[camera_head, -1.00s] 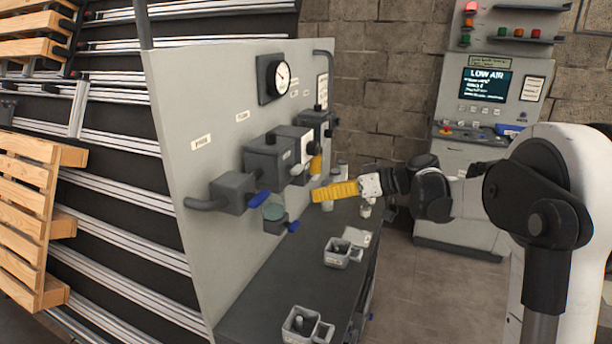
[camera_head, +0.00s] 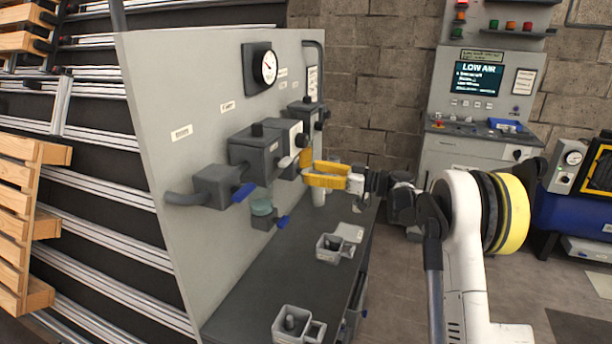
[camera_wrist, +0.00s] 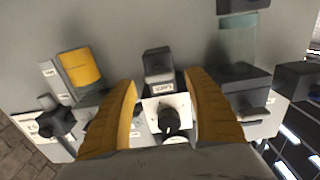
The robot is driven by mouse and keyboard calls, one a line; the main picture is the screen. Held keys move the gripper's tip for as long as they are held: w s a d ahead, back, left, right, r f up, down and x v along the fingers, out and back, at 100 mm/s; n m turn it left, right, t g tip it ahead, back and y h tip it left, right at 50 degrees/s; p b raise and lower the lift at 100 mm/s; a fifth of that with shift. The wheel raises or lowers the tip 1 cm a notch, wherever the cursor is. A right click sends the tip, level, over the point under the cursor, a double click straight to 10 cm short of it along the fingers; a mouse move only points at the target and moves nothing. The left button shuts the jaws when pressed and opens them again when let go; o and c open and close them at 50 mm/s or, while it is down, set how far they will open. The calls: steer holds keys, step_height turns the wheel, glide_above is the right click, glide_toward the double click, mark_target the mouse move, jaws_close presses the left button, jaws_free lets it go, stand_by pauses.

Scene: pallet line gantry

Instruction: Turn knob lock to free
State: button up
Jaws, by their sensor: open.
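A dark round knob (camera_wrist: 168,119) with a light mark on it sits on a white plate (camera_wrist: 151,113) in the wrist view, between my two yellow fingers. The white-faced unit (camera_head: 297,130) is on the grey panel in the head view, with its small knob (camera_head: 302,140) on the front. My gripper (camera_head: 306,174) is open and empty, its fingers spread in front of the panel, just right of and slightly below that unit. In the wrist view the fingers of my gripper (camera_wrist: 160,82) lie on either side of the knob; contact cannot be told. The label is too small to read.
A grey regulator block (camera_head: 254,152), a blue-handled valve (camera_head: 240,194) and a glass bowl (camera_head: 262,207) are close left of my gripper. Grey cups (camera_head: 328,247) stand on the dark bench (camera_head: 262,275). A LOW AIR console (camera_head: 480,80) stands behind.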

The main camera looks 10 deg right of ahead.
steer(key=shift+x, duration=1.2)
steer(key=c, duration=1.2)
